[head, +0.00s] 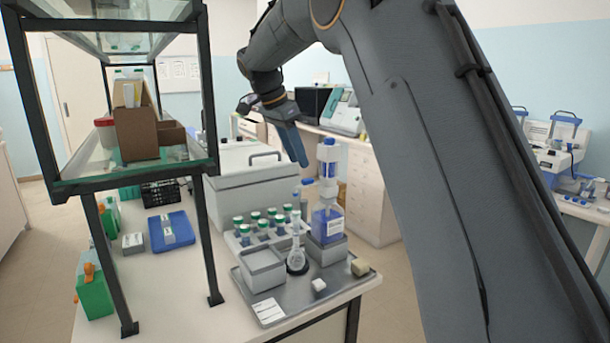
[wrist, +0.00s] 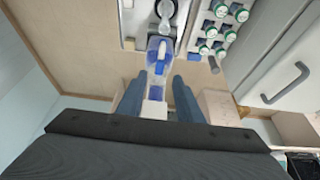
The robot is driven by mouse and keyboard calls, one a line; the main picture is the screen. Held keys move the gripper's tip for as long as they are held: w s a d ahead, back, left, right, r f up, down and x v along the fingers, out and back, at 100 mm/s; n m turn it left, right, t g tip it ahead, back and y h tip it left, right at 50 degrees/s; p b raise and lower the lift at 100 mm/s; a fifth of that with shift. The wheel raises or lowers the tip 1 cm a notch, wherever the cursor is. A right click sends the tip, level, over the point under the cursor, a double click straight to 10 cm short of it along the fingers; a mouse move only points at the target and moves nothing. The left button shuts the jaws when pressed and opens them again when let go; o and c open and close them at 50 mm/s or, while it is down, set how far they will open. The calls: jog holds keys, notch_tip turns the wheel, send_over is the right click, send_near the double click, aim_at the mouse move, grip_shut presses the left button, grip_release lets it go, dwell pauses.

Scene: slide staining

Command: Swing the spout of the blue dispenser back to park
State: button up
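The blue dispenser (head: 327,222) stands upright on a grey block on the metal tray, with a white and blue pump head above its blue bottle. My gripper (head: 300,160) is above and slightly left of the pump head. In the wrist view the dispenser (wrist: 158,52) lies between the two spread fingers of my gripper (wrist: 158,84), which look empty. Whether a finger touches the pump head, I cannot tell.
The tray (head: 270,310) also holds a grey open box (head: 262,268), several green-capped bottles behind, and small blocks. A shelf rack (head: 205,170) stands on the left. A white handled box (head: 250,195) is behind the tray. A blue tray (head: 172,230) lies further left.

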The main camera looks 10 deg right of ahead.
aim_at(307, 179)
jog(key=shift+p+x, duration=1.15)
jog(key=shift+x, duration=2.4)
grip_shut()
